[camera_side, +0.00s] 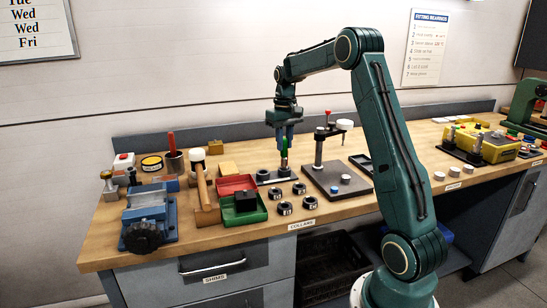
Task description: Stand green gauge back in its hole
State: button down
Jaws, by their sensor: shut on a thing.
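The green gauge (284,154) is upright between the fingers of my gripper (284,146), which is shut on it. Its lower end is just above or in a dark round collar (284,171) at the right end of a small dark plate (271,181). At this size I cannot tell whether the gauge's tip is inside the hole or just over it. The fingers hide part of the gauge.
A stand with a post (319,150) on a dark base (336,190) is close on the right. Several dark collars (284,208) lie in front. Red (236,184) and green (244,216) trays, a mallet (201,185) and a blue vise (147,215) are to the left.

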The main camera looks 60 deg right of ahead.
jog(key=w+d, duration=0.2)
jog(key=w, duration=0.6)
jog(key=shift+w+f, duration=0.2)
jog(key=shift+w, duration=0.2)
jog(key=shift+f, duration=3.4)
dwell(0.3)
jog(key=c, duration=1.2)
grip_release()
jog(key=shift+r, duration=0.1)
notch_tip(320, 180, up, 14)
jog(key=shift+f, duration=0.2)
jog(key=shift+a, duration=0.1)
